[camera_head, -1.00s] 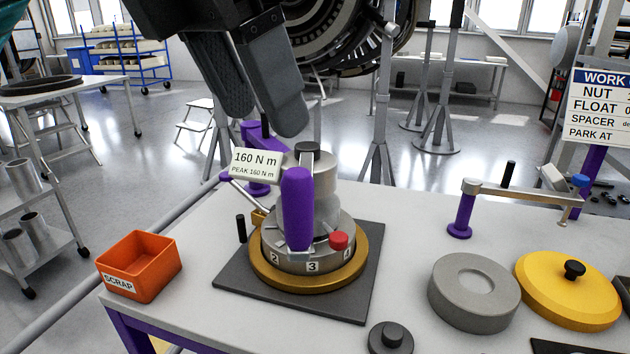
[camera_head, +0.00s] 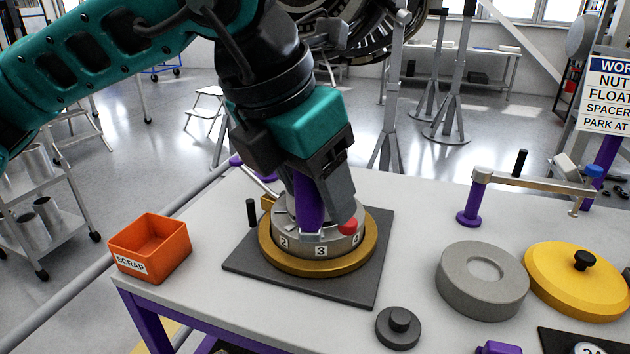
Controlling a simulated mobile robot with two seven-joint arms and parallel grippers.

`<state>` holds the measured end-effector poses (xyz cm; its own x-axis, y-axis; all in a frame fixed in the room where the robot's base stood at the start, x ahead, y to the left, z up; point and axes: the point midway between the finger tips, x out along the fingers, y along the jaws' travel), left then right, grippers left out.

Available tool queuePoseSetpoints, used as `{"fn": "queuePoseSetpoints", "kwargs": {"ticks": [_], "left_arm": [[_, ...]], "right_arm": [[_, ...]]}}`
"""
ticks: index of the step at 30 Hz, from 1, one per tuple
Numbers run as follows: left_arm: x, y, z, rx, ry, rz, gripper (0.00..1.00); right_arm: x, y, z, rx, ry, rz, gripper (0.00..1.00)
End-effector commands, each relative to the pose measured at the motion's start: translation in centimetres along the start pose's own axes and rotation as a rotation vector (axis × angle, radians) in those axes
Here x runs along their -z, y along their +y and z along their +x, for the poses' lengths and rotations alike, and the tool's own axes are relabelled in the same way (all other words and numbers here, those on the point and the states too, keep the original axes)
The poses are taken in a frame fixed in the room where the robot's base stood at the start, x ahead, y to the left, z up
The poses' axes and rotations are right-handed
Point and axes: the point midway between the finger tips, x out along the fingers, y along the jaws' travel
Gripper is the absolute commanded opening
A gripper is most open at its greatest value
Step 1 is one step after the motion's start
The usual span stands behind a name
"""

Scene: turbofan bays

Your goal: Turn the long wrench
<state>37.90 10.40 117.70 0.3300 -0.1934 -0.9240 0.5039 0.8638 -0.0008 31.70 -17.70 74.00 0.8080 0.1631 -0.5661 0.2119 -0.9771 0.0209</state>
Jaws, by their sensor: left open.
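The fixture (camera_head: 320,245) is a silver numbered hub on a gold ring (camera_head: 300,268), with 2, 3 and 4 facing me. My left gripper (camera_head: 322,212) comes down from above and is open, with its fingers around or beside the purple handle. One dark finger shows just right of the handle, close to a red knob (camera_head: 349,226). I cannot tell whether the fingers touch the handle.
An orange scrap bin (camera_head: 150,250) stands left on the table. A short black peg (camera_head: 251,213) stands beside the hub. On the right are a grey ring (camera_head: 482,280), a yellow disc (camera_head: 578,283) and a silver arm on a purple post (camera_head: 469,205). A dark knob (camera_head: 398,327) sits in front.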

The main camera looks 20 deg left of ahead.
Motion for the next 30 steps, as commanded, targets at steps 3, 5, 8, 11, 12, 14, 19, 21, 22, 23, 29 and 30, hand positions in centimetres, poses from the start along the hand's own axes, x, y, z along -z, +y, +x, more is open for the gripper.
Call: {"fn": "queuePoseSetpoints", "kwargs": {"ticks": [3, 5, 8, 11, 12, 14, 19, 21, 22, 23, 29, 30], "left_arm": [[0.00, 0.01, 0.00, 0.000, 0.000, 0.000, 0.59], [0.00, 0.01, -0.01, 0.000, 0.000, 0.000, 0.56], [0.00, 0.01, -0.02, 0.000, 0.000, -0.001, 0.46], [0.00, 0.02, -0.03, 0.000, 0.000, -0.001, 0.37], [-0.01, 0.02, -0.04, 0.000, 0.000, -0.001, 0.33], [-0.01, 0.02, -0.04, 0.000, 0.000, -0.001, 0.27], [-0.01, 0.02, -0.05, 0.000, 0.000, -0.001, 0.11], [-0.01, 0.02, -0.05, 0.000, 0.000, -0.001, 0.04], [-0.01, 0.02, -0.05, 0.000, 0.000, -0.001, 0.01], [-0.02, 0.02, -0.06, 0.000, 0.000, -0.001, 0.00], [-0.02, 0.03, -0.07, 0.000, 0.000, -0.001, 0.00], [0.02, 0.06, -0.06, 0.000, 0.000, -0.001, 0.00]], "right_arm": [[0.05, 0.00, 0.01, 0.000, 0.001, 0.000, 0.43], [0.05, 0.00, 0.01, 0.000, 0.001, 0.000, 0.43], [0.06, -0.01, 0.01, 0.000, 0.001, 0.000, 0.43], [0.05, -0.01, 0.00, 0.000, 0.001, 0.000, 0.43], [0.05, -0.01, 0.00, 0.000, 0.001, 0.000, 0.43], [0.05, -0.01, -0.01, 0.000, 0.001, 0.000, 0.43], [-0.02, -0.02, -0.04, 0.000, 0.000, 0.001, 0.43], [-0.07, -0.03, -0.07, 0.000, -0.001, 0.001, 0.43], [-0.10, -0.04, -0.08, 0.000, -0.002, 0.001, 0.43], [-0.12, -0.04, -0.10, 0.000, -0.002, 0.001, 0.43], [-0.16, -0.05, -0.11, 0.000, -0.003, 0.001, 0.43], [-0.19, -0.05, -0.09, 0.000, -0.003, 0.001, 0.43]]}}
